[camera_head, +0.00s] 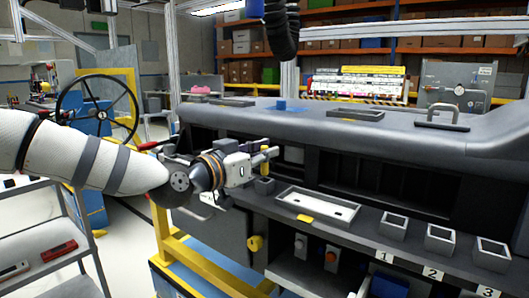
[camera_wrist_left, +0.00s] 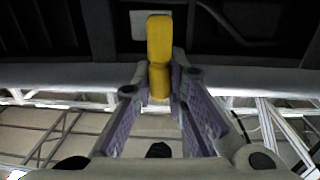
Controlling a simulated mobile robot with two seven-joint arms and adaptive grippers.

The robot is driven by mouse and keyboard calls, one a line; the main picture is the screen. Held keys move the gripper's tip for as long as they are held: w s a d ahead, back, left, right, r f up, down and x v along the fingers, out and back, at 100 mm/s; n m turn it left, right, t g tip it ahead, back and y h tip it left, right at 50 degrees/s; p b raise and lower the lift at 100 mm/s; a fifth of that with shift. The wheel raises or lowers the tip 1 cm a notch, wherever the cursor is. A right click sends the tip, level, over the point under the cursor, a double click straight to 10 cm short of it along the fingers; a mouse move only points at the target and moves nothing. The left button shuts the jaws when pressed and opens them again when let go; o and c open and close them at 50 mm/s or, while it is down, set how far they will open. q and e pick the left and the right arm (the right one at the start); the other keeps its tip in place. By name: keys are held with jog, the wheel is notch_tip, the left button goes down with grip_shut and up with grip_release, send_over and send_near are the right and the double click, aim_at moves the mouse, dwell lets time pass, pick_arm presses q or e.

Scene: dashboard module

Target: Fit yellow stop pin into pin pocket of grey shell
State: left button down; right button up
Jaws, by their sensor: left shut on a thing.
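My left gripper (camera_head: 266,156) is shut on the yellow stop pin (camera_head: 264,163) and holds it in front of the dark front face of the dashboard. In the left wrist view the yellow pin (camera_wrist_left: 159,45) sits between the two fingertips (camera_wrist_left: 160,82), sticking out past them. The long grey shell (camera_head: 390,136) spans the top of the dashboard. A small grey pocket-like block (camera_head: 263,186) stands on the ledge just below the pin; the pin looks apart from it. I cannot tell for sure whether this block is the pin pocket. My right gripper is not in view.
A pale tray (camera_head: 288,198) lies on the ledge right of the gripper. Grey bins (camera_head: 394,227) stand beyond it by number labels 1 to 3. A steering wheel (camera_head: 97,112) and a cart (camera_head: 48,215) are at the left.

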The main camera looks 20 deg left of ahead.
aim_at(262, 170)
pick_arm(q)
jog(key=shift+f+b, duration=0.3)
jog(key=shift+f, duration=1.8)
jog(key=c, duration=1.5)
grip_release()
jog(key=shift+c, duration=0.2)
jog(key=shift+s+a+r, duration=0.1)
jog(key=v, duration=1.1)
jog(key=shift+s, duration=0.4)
jog(key=shift+a, duration=0.1)
